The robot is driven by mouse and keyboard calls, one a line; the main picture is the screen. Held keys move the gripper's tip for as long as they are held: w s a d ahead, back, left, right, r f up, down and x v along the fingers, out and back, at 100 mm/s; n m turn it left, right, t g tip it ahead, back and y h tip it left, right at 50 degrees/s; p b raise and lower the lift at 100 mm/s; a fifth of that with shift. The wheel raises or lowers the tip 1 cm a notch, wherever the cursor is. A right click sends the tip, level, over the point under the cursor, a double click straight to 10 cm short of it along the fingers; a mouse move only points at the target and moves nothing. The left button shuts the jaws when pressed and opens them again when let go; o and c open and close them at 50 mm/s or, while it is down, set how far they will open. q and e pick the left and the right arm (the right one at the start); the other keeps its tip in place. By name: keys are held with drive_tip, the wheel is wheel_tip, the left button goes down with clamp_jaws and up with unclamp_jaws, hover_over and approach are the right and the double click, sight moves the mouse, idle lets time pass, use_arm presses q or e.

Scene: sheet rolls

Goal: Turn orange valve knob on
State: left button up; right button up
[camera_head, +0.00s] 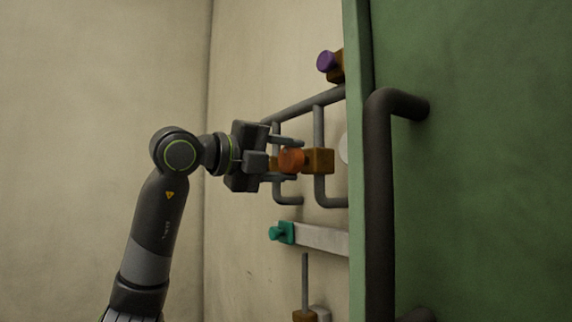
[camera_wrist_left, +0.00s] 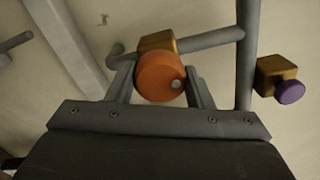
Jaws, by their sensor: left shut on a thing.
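The orange valve knob (camera_head: 291,160) sits on a brass-coloured valve body (camera_head: 319,161) on the grey pipework in the head view. It also shows as a round orange disc (camera_wrist_left: 160,77) with a small pale dot in the left wrist view. My left gripper (camera_head: 287,160) reaches in from the left with its fingers on either side of the knob, shut on it. In the left wrist view the two fingers (camera_wrist_left: 158,84) flank the knob. My right gripper is in neither view.
A purple knob (camera_head: 326,61) is above, and a teal knob (camera_head: 281,233) on a pale bar (camera_head: 321,240) is below. Grey pipes (camera_head: 319,120) run along the wall. A green panel (camera_head: 480,170) with a dark handle (camera_head: 379,200) stands at the right. Free room lies left of the arm.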

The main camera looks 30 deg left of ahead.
use_arm(q)
drive_tip(key=shift+n+b, duration=0.3)
drive_tip(key=shift+n, duration=0.8)
drive_tip(key=o, duration=1)
drive_tip(key=shift+a, duration=0.1)
